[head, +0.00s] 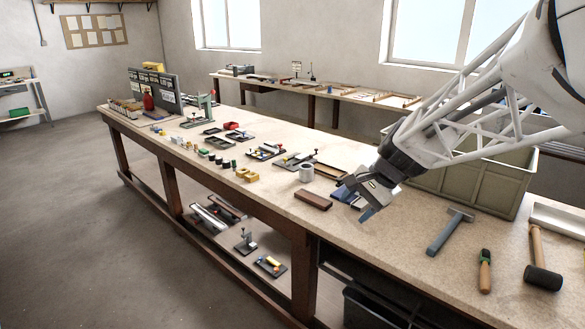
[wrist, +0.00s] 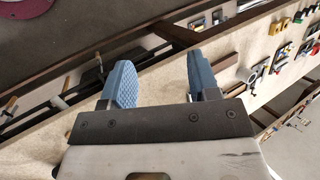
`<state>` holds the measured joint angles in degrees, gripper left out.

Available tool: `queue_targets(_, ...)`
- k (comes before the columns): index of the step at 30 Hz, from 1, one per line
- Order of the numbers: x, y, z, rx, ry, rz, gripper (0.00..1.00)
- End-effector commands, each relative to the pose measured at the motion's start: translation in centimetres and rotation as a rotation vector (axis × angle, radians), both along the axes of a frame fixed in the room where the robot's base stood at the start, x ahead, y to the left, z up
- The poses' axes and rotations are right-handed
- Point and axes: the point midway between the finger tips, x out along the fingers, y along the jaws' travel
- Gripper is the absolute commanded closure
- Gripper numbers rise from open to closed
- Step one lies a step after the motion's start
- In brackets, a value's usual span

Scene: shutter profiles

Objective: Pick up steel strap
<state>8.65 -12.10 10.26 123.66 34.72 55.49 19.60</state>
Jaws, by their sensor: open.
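I cannot pick out a steel strap for certain in either view. My gripper (head: 368,213) hangs above the near edge of the long workbench (head: 405,240), just right of a brown block (head: 313,201). In the wrist view my gripper (wrist: 165,75) shows two blue pads spread wide apart with nothing between them.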

Motion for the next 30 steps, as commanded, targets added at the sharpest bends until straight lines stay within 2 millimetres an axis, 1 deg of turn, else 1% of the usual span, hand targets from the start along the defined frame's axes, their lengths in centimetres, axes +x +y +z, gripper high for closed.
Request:
queue_targets(1,1.4,-0.4,-0.4,0.028,0.014,-0.036,0.45)
queue_targets(3,3.3,-0.7,-0.7,0.068,0.03,-0.083,0.45)
queue_targets(11,10.1,-2.5,-2.3,0.219,0.093,-0.262,0.45)
queue_targets(15,13.8,-3.7,-3.4,0.301,0.124,-0.357,0.45)
queue_targets(17,15.3,-4.3,-4.0,0.336,0.14,-0.4,0.45)
queue_targets(23,20.4,-6.6,-6.1,0.454,0.188,-0.536,0.45)
queue_targets(30,26.2,-9.8,-9.3,0.599,0.246,-0.697,0.45)
